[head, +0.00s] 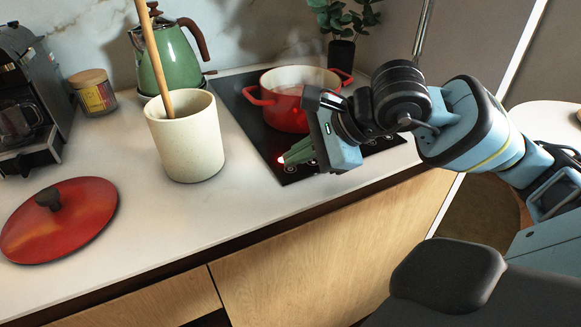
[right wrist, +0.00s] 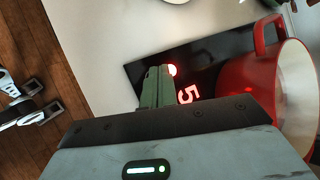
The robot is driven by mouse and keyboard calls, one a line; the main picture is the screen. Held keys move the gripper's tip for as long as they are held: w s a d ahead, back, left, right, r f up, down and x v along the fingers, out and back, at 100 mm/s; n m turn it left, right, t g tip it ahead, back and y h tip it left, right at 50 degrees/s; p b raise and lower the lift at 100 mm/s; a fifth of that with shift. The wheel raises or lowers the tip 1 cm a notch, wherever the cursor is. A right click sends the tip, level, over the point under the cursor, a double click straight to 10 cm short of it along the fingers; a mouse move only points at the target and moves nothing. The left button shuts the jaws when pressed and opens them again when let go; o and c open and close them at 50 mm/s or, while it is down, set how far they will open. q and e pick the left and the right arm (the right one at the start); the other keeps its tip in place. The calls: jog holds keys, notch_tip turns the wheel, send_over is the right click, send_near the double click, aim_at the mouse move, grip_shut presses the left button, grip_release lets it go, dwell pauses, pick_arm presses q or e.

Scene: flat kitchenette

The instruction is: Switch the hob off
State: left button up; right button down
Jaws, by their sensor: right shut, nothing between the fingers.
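The black glass hob (head: 243,112) is set into the white counter. In the right wrist view the hob (right wrist: 207,62) shows a glowing red 5 (right wrist: 187,94) and a round red light (right wrist: 172,70). My right gripper (head: 284,158) is shut and empty, its fingers pointing down at the hob's front edge strip. In the right wrist view its fingertips (right wrist: 158,72) are right beside the red light. I cannot tell whether they touch the glass. A red pot (head: 286,113) stands on the hob behind the gripper.
A cream crock (head: 187,140) with a wooden spoon stands left of the hob. A green kettle (head: 172,60) is behind it. A red lid (head: 62,220), a candle jar (head: 93,92) and a coffee machine (head: 25,100) are further left.

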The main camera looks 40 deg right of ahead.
aim_at(297, 170)
pick_arm(q)
jog(key=shift+f, duration=0.2)
pick_arm(e)
jog(key=shift+f, duration=0.2)
jog(key=shift+r, duration=0.1)
pick_arm(q)
jog(key=shift+w+r+p, duration=0.15)
jog(key=shift+r+p, duration=0.2)
jog(key=shift+r, duration=0.2)
pick_arm(e)
jog(key=shift+r, duration=0.65)
